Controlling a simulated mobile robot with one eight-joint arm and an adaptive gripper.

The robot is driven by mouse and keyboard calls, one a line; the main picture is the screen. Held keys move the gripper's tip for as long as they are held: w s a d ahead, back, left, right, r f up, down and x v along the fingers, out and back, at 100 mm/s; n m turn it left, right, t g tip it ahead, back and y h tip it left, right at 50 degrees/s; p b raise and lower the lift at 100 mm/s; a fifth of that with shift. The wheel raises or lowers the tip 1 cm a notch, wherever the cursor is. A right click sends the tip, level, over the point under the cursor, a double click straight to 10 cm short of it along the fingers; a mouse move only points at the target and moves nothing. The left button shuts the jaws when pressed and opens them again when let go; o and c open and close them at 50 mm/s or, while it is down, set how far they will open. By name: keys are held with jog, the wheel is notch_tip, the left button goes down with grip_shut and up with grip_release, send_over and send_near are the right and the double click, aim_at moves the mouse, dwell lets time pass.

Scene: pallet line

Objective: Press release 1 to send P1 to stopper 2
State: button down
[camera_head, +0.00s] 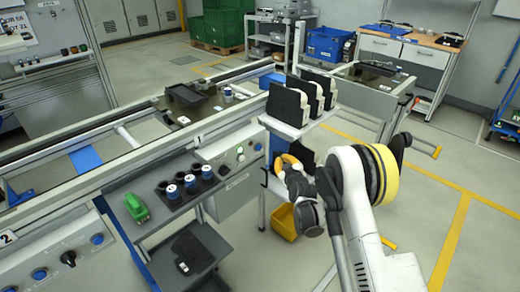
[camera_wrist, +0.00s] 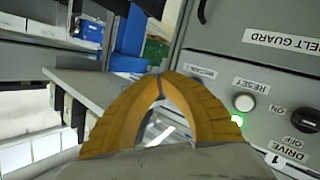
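My gripper (camera_head: 287,161) is in front of the grey control panel (camera_head: 235,160), beside the post with the shelf. In the wrist view its orange fingertips (camera_wrist: 160,78) meet, with nothing visible between them. The wrist view shows a tilted panel (camera_wrist: 215,85) with a white RESET button (camera_wrist: 244,103), a green light (camera_wrist: 237,119) and a DRIVE knob (camera_wrist: 306,120). The fingertips are left of RESET. A dark pallet with a bin (camera_head: 188,99) is on the conveyor; its label is unreadable. I cannot identify release 1 or stopper 2.
A nearer panel has blue buttons (camera_head: 97,239) and a black knob (camera_head: 68,258). A shelf (camera_head: 297,122) with black-and-white boxes stands above my gripper. A green tool (camera_head: 137,208) and blue-banded cylinders (camera_head: 172,191) are on a side tray.

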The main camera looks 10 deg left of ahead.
aim_at(259, 148)
jog(key=w+a, duration=0.5)
jog(key=a, duration=0.1)
jog(key=shift+a, duration=0.3)
jog(key=shift+w, duration=0.1)
dwell(1.2)
jog(key=shift+w+a, duration=0.2)
jog(key=shift+a, duration=0.15)
jog(key=shift+w+a, duration=0.3)
jog(key=shift+a, duration=0.1)
dwell(0.7)
dwell(0.5)
jog(key=shift+s+d, duration=0.55)
jog(key=shift+d, duration=0.15)
